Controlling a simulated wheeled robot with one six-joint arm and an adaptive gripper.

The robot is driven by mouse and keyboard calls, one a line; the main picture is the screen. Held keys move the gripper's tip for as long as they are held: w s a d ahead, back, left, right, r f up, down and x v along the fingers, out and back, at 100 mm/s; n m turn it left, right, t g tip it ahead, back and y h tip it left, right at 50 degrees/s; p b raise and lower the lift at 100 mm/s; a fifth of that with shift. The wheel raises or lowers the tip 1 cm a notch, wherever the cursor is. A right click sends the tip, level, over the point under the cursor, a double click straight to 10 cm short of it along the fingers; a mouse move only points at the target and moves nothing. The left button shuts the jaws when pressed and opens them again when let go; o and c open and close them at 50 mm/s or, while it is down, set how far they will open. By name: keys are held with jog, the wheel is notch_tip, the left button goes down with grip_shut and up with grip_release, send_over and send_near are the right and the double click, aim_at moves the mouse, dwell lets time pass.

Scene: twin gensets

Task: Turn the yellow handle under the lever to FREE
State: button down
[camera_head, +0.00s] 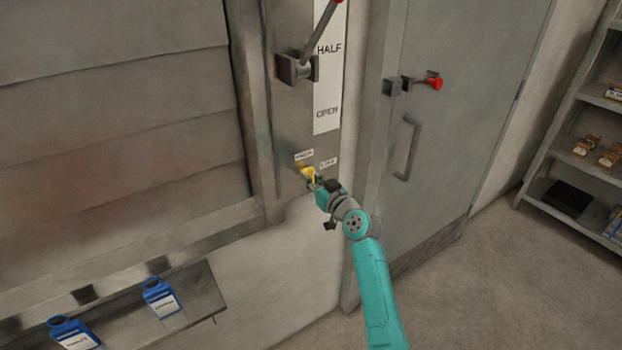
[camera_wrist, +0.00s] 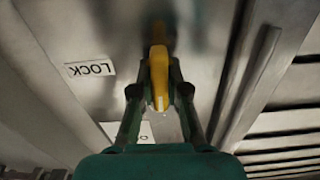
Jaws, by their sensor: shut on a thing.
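The yellow handle (camera_head: 308,173) sits on the grey panel below the lever, by two small white labels. The label to its right (camera_head: 328,163) reads LOCK in the wrist view (camera_wrist: 90,69); the other label (camera_head: 304,155) is too small to read. My gripper (camera_head: 313,182) is shut on the yellow handle. In the wrist view both fingers (camera_wrist: 160,95) press on the sides of the handle (camera_wrist: 158,62), and a second label (camera_wrist: 126,131) is partly hidden behind them. The lever (camera_head: 318,35) with a red knob stands above, beside a HALF and OPEN scale.
A grey door (camera_head: 455,110) with a red-knobbed latch (camera_head: 433,83) and a pull handle (camera_head: 408,148) is to the right. A ledge (camera_head: 205,290) with blue containers (camera_head: 161,299) is at lower left. Shelves (camera_head: 570,165) stand far right, with open floor before them.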

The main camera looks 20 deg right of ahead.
jog(key=shift+n, duration=0.4)
jog(key=c, duration=1.1)
grip_release()
jog(key=shift+c, duration=0.2)
jog(key=v, duration=1.2)
